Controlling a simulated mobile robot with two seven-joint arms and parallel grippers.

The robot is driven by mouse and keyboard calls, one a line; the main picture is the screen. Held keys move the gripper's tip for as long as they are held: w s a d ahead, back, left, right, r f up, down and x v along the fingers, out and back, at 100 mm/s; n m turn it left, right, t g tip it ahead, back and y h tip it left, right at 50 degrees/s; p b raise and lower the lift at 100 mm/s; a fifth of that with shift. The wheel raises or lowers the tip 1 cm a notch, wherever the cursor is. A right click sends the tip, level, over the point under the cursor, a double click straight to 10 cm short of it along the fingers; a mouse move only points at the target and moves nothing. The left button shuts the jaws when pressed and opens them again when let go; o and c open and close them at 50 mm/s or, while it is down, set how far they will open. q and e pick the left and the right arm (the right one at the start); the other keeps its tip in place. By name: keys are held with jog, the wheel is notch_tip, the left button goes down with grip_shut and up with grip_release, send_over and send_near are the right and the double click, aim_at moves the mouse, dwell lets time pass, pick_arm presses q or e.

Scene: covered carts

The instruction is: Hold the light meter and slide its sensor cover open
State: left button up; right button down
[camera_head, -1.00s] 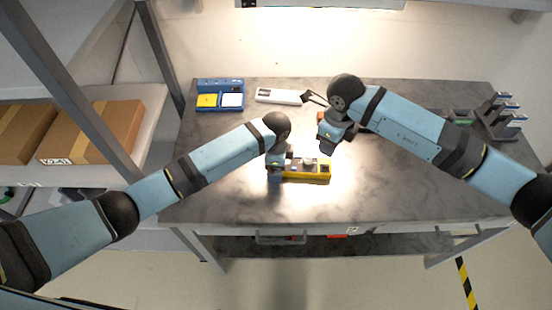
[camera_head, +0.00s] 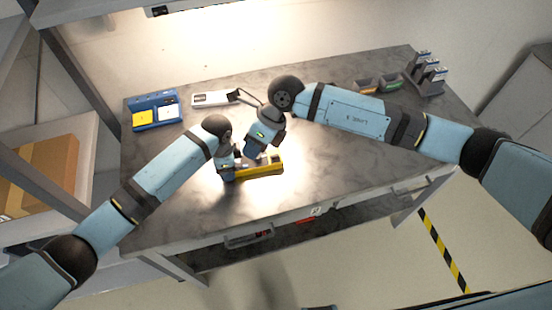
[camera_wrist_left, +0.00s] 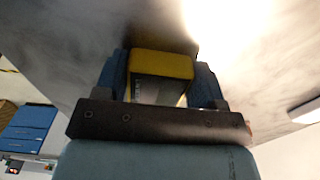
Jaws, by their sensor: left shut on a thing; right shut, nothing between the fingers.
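The light meter (camera_head: 266,168) is a long yellow body lying across the front middle of the table in the head view. My left gripper (camera_head: 228,173) is shut on its left end. In the left wrist view the meter's yellow end (camera_wrist_left: 160,65) sits between the two blue fingers of my left gripper (camera_wrist_left: 165,82). My right gripper (camera_head: 251,151) is shut and empty, at the meter's far side near its middle. I cannot tell whether it touches the meter. The sensor cover is hidden behind my right gripper or too small to make out.
A blue case (camera_head: 155,111) with a yellow and a white pad stands at the back left of the grey table (camera_head: 330,170). A white device (camera_head: 211,99) with a dark cable lies behind my grippers. Small bins (camera_head: 388,83) and a stand (camera_head: 430,75) are at the back right.

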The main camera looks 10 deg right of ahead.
jog(key=s+a+r+m+y, duration=0.3)
jog(key=a+r+m+y, duration=0.1)
jog(key=r+y, duration=0.35)
jog(key=w+d+r+m+t+y, duration=0.35)
jog(key=m+t, duration=0.55)
jog(key=m, duration=0.3)
jog(key=d+f+m+t+h, duration=0.3)
jog(key=d+f+m+h, duration=0.4)
jog(key=m, duration=0.4)
jog(key=s+d+f+m+g+h, duration=0.3)
jog(key=s+d+f+g+h, duration=0.1)
jog(key=s+d+f+h, duration=0.1)
jog(key=shift+s+f+m, duration=0.3)
jog(key=shift+s+f, duration=0.35)
jog(key=shift+f, duration=0.05)
jog(key=shift+f, duration=0.1)
